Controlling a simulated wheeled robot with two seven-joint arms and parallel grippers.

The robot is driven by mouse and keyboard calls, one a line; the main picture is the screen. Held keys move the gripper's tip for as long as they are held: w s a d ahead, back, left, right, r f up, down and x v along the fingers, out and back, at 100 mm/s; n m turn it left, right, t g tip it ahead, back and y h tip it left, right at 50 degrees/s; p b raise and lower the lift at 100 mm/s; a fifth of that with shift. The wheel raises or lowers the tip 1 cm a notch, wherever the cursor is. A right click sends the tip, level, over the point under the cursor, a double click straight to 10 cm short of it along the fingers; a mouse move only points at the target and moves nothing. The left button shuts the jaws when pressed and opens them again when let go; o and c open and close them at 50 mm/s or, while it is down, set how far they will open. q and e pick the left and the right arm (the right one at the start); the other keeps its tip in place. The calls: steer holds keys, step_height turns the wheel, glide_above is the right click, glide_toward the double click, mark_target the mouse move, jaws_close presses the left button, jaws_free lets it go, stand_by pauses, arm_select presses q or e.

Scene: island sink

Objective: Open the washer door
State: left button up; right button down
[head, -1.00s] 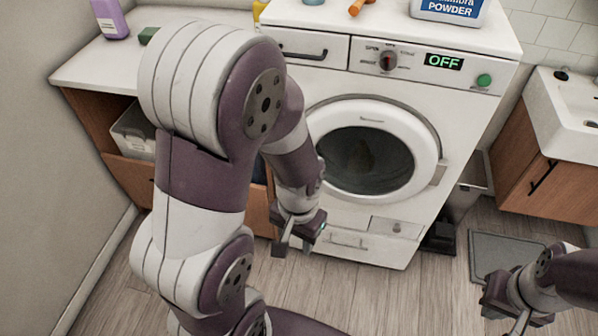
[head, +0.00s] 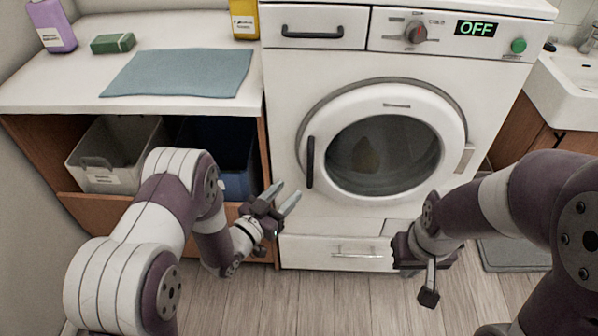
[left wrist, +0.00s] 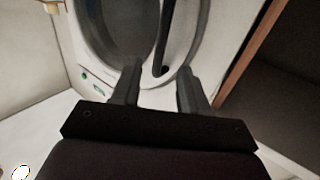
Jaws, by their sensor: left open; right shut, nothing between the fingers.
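The white washer (head: 290,85) stands in the middle of the head view, its display reading OFF. Its round door (head: 455,125) looks shut, with a dark glass window and a dark upright handle (head: 310,162) on its left side. My left gripper (head: 288,200) is open and empty, a little below and left of the handle, its fingers pointing up and right. In the left wrist view, the handle (left wrist: 165,45) shows beyond and between the open fingers (left wrist: 158,90), apart from them. My right gripper (head: 428,290) is shut and empty, low in front of the washer's right side.
A white counter (head: 60,85) with a blue-grey cloth (head: 180,73) is on the left, above a grey bin (head: 110,155) and a dark blue bin (head: 235,185). A sink (head: 560,95) stands at right. The wooden floor in front is clear.

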mark_target(308, 171)
arm_select(q)
steer(key=x, duration=0.9)
steer(key=shift+w+b, duration=0.15)
steer(key=shift+b, duration=0.25)
jaws_close()
steer(key=shift+f, duration=0.1)
